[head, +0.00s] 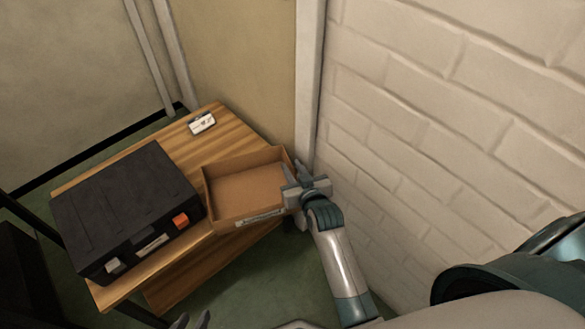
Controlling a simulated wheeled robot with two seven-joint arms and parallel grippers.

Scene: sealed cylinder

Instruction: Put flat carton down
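The flat carton (246,192) is a shallow, open-topped brown cardboard box with a label on its front wall. It is at the right end of the wooden table (233,131), and its front right corner reaches past the table edge. I cannot tell whether its base touches the tabletop. My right gripper (292,186) is at the carton's right wall, with its fingers closed around that wall. My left gripper (192,320) shows only as two fingertips at the bottom edge, spread apart with nothing visible between them.
A black case (125,205) with an orange latch fills the table's left part, close beside the carton. A small white device (201,123) lies near the back edge. A white brick wall (440,130) stands close on the right. A lower shelf (190,277) shows under the tabletop.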

